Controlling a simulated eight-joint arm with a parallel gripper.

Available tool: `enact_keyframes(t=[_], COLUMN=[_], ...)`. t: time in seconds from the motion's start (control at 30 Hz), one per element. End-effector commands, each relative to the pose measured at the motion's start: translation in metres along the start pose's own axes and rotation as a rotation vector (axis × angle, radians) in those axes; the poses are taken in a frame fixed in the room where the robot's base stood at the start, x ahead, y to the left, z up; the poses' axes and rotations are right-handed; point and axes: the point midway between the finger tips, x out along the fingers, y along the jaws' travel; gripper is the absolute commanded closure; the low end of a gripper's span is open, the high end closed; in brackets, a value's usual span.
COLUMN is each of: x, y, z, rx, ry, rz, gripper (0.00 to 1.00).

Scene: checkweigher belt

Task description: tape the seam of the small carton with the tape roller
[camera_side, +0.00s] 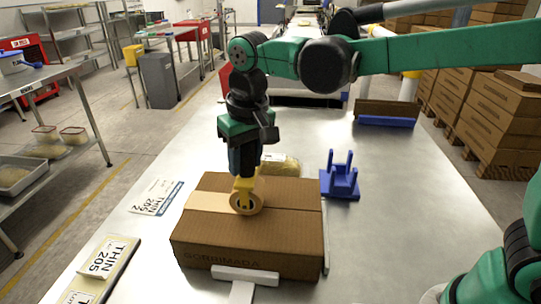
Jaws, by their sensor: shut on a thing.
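The small carton (285,225), brown and closed, lies on the metal table in the middle of the side view. My gripper (243,172) points down over its top and is shut on the yellow tape roller (245,203). The roller's round wheel appears to touch the carton top near the middle of the seam. A lighter tan band (207,202) runs along the seam from the carton's left edge to the roller. To the right of the roller the seam shows as a thin line on bare cardboard. The fingertips are small and partly hidden by the roller's handle.
A white bracket (245,274) touches the carton's front, and a thin rail stands along its right side. A blue stand (341,181) is to the right. A yellowish pack (282,164) lies behind the carton. Printed cards (105,258) lie at left.

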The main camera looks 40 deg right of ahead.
Motion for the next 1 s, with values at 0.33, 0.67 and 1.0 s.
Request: enact_keyframes(t=[0.33, 0.67, 1.0], x=[-0.002, -0.002, -0.004], y=[0.010, 0.026, 0.036], z=[0.009, 0.026, 0.036], rx=[0.001, 0.001, 0.002], ry=[0.000, 0.000, 0.000], rz=[0.000, 0.000, 0.001], gripper=[1.00, 1.00, 1.00])
